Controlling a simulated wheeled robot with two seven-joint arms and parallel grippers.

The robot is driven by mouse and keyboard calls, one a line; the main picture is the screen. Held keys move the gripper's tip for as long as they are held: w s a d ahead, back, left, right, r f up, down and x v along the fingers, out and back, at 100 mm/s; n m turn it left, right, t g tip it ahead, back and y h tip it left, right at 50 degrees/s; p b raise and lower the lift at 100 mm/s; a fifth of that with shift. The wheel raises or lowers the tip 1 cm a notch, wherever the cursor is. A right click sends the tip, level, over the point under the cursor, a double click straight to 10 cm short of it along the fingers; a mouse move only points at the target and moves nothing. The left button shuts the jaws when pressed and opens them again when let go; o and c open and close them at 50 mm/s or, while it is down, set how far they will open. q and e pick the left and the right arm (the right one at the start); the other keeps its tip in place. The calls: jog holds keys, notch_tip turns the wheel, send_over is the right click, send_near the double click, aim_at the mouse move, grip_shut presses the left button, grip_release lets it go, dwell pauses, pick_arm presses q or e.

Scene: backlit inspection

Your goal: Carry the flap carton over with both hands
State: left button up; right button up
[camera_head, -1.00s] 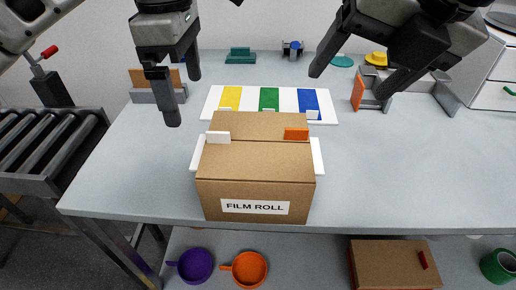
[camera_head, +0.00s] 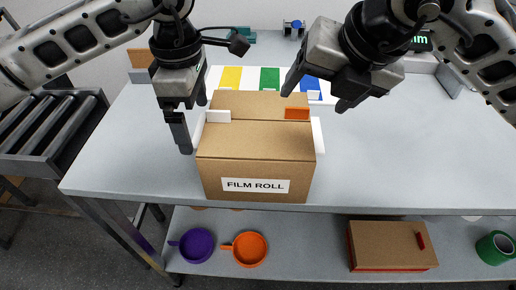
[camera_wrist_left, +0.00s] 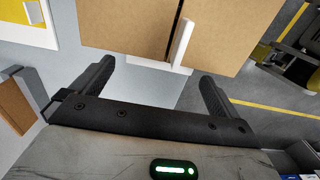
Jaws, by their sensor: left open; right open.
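The flap carton (camera_head: 255,150), brown with a "FILM ROLL" label, sits upright at the table's front edge. A white tab (camera_head: 217,116) and an orange tab (camera_head: 297,114) lie on its top, and white strips run along its left and right sides. My left gripper (camera_head: 193,124) is open at the carton's left side. In the left wrist view, its open fingers (camera_wrist_left: 157,72) are either side of the white side strip (camera_wrist_left: 181,42), whose lower end reaches toward the gap. My right gripper (camera_head: 316,98) is open above the carton's right rear corner, apart from it.
A white board (camera_head: 215,80) with yellow, green and blue patches lies behind the carton. A roller conveyor (camera_head: 45,135) stands left. The table (camera_head: 420,160) is clear on the right. A lower shelf holds purple (camera_head: 197,245) and orange (camera_head: 250,249) pans and another carton (camera_head: 390,247).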

aim_at(196, 129)
pick_arm(q)
notch_tip(196, 129, down, 6)
jog(key=shift+r, duration=0.15)
pick_arm(e)
jog(key=x, duration=0.5)
jog(key=shift+w+f, duration=0.15)
jog(key=shift+f, duration=0.15)
pick_arm(q)
jog(key=c, duration=1.1)
pick_arm(e)
jog(key=c, duration=1.2)
